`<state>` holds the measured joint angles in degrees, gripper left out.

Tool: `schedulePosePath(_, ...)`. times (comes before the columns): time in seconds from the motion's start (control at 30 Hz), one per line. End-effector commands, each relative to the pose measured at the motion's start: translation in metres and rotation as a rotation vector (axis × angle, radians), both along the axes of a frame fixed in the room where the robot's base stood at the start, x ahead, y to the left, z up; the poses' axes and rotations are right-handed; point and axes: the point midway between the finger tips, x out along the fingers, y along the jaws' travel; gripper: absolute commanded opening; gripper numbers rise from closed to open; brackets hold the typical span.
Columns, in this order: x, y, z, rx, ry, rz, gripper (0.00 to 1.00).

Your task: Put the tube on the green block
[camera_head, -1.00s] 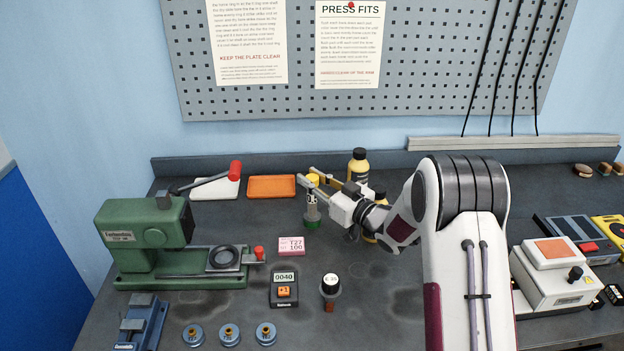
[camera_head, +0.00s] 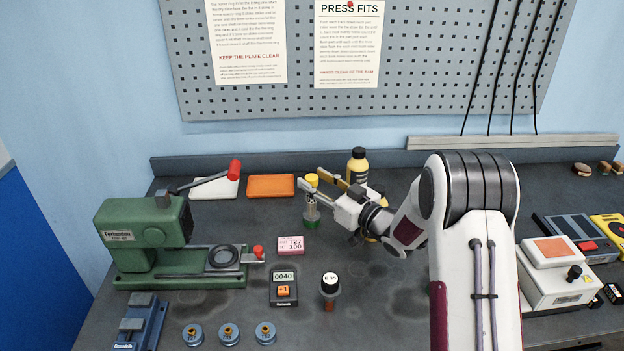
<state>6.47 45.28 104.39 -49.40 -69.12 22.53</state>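The tube (camera_head: 312,210) is upright, with a yellow cap (camera_head: 312,180) on top. Its foot is at a small dark green block (camera_head: 311,224), and it appears to stand on it. My gripper (camera_head: 310,178) reaches in from the right at the height of the tube's upper part. Its two fingers are spread, with the near finger passing in front of the tube and the far finger behind the cap. The near finger hides part of the tube. A gap shows between the fingers and the cap, so the gripper looks open around the tube.
A green press (camera_head: 145,235) stands on the left. A yellow bottle (camera_head: 357,168) stands close behind my gripper. An orange tray (camera_head: 271,186) lies behind left.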

Motion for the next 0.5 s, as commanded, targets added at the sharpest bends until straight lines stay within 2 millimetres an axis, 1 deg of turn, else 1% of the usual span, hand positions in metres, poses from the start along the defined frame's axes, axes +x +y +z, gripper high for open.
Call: schedulePosePath(0.5, -0.056, -0.046, 0.0, 0.0, 0.001, -0.002, 0.38)
